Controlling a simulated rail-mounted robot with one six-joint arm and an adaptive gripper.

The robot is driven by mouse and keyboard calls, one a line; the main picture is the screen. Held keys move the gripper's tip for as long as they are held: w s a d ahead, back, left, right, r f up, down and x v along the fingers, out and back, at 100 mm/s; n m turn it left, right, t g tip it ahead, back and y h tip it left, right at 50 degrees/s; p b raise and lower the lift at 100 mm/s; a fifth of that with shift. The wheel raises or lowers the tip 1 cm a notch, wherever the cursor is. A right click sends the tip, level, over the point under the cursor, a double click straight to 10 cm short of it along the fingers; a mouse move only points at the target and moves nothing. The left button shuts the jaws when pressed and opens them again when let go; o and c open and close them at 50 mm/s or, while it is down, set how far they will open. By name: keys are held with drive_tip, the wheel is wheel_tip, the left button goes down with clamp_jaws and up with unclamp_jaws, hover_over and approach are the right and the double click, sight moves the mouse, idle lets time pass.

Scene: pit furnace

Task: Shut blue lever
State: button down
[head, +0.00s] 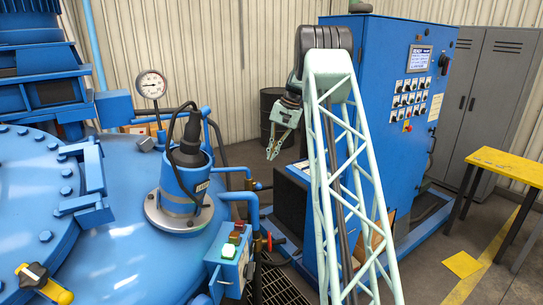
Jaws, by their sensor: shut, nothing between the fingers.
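My gripper (272,154) is pale green and hangs from the arm in the middle of the head view, pointing down. It is shut and empty, and it touches nothing that I can see. It appears between the blue furnace (130,255) on the left and the blue control cabinet (388,130) on the right. I cannot clearly make out a blue lever among the many blue parts. Blue pipework (249,184) with small fittings runs beside the furnace, below the gripper in the picture. My arm's lattice link hides part of the cabinet.
A button box (230,268) and a red valve handle (269,241) sit at the furnace's right edge. A pressure gauge (151,85) stands behind it. A yellow-topped table (508,163) stands at right. A dark drum (270,105) is behind my gripper.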

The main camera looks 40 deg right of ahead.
approach(258, 185)
drive_tip(key=w+d+f, duration=0.3)
drive_tip(key=d+f, duration=0.1)
drive_tip(key=shift+s+a+f, duration=0.2)
drive_tip(key=shift+a+f, duration=1.15)
drive_tip(key=shift+a, duration=0.05)
drive_tip(key=shift+s+f+b, duration=0.15)
drive_tip(key=shift+f+b, duration=0.1)
drive_tip(key=shift+b, duration=0.6)
